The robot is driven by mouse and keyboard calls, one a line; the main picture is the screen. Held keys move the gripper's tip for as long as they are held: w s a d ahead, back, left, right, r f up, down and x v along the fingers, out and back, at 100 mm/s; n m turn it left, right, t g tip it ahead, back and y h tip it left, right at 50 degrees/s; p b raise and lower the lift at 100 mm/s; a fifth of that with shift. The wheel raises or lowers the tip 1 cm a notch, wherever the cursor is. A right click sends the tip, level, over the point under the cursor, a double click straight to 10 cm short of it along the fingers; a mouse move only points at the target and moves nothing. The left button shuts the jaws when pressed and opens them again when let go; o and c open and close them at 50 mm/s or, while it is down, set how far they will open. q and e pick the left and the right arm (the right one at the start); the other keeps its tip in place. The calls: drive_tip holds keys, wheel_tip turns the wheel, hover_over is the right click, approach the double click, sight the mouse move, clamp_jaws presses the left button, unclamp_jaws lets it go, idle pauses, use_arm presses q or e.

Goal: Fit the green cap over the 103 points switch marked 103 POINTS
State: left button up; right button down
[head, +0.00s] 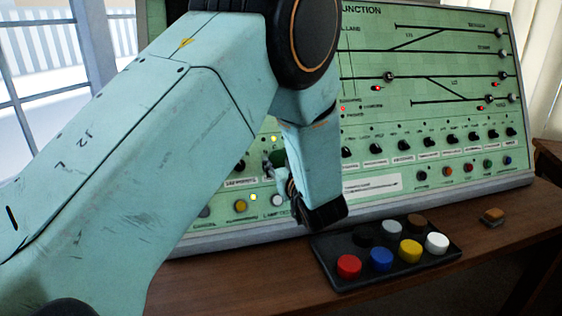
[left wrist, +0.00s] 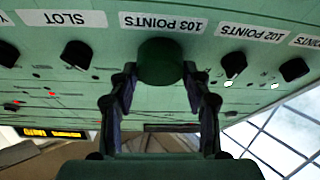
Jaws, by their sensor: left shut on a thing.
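The green cap (left wrist: 160,62) is between the fingertips of my left gripper (left wrist: 160,80), which is shut on it. It sits right at the 103 POINTS label (left wrist: 180,24), which appears upside down in the left wrist view. The cap hides the 103 points switch, and I cannot tell whether it is over the switch or just in front of it. In the head view the green cap (head: 278,157) shows small by the panel, partly hidden by my left arm. My right gripper is not in view.
Neighbouring black switches are the 102 POINTS switch (left wrist: 233,64) and the SLOT switch (left wrist: 76,54). A dark tray (head: 335,280) with several coloured caps stands on the wooden desk (head: 220,285) before the green panel (head: 440,130). A small brown block (head: 493,216) lies at the right.

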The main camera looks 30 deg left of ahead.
use_arm(q)
drive_tip(key=o, duration=0.9)
drive_tip(key=shift+o, duration=0.2)
drive_tip(key=o, duration=0.5)
drive_tip(key=s+d+r+p, duration=0.1)
drive_tip(key=p, duration=0.1)
drive_tip(key=s+d+r+p, duration=0.1)
drive_tip(key=s+d+p, duration=0.1)
drive_tip(key=s+d+r+p, duration=0.1)
drive_tip(key=d+p, duration=0.1)
drive_tip(key=shift+s+d+r+p, duration=0.2)
drive_tip(key=shift+s+r+p, duration=0.15)
drive_tip(key=shift+s+p, duration=0.05)
idle(0.6)
